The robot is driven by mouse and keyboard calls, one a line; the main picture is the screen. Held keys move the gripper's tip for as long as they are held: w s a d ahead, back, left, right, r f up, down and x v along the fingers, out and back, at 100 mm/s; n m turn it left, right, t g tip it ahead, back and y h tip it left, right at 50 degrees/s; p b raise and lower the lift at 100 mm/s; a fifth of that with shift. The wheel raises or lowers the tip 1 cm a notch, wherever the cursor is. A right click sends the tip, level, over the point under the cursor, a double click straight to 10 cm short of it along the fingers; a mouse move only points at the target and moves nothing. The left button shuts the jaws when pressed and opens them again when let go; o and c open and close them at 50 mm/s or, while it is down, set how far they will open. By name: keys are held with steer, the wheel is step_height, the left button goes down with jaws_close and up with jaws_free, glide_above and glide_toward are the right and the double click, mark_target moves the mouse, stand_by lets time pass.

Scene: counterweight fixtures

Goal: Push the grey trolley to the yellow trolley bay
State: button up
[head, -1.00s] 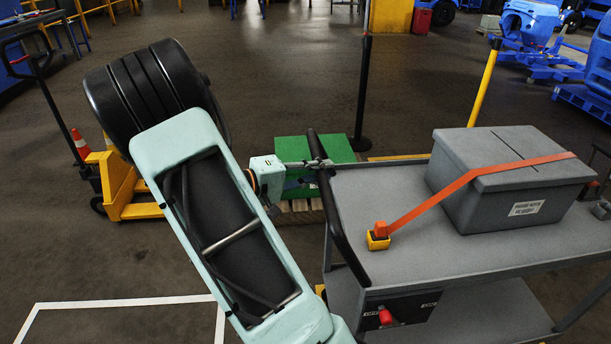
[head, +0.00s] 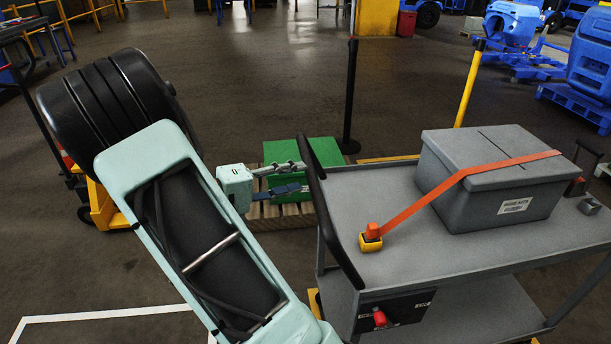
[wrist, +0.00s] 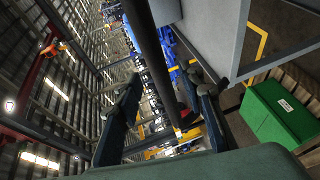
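The grey trolley (head: 460,252) stands at the right in the head view, its black push handle (head: 331,215) towards my arm. My gripper (head: 304,177) is just left of the handle, its two fingers spread and empty. In the wrist view the dark handle bar (wrist: 150,45) runs ahead between the spread fingers (wrist: 163,85), which do not visibly clamp it. Yellow floor lines of the bay (head: 388,158) show behind the trolley and beside its grey side in the wrist view (wrist: 262,42). The trolley hides most of the bay outline.
A grey lidded box (head: 500,185) is strapped on the trolley with an orange strap. A green crate (head: 315,150) on a wooden pallet stands behind my gripper. A black post (head: 350,100) and a yellow post (head: 469,85) stand behind. Open floor lies further back.

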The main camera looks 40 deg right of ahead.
steer(key=v, duration=0.7)
steer(key=shift+a, duration=0.25)
steer(key=shift+r, duration=0.1)
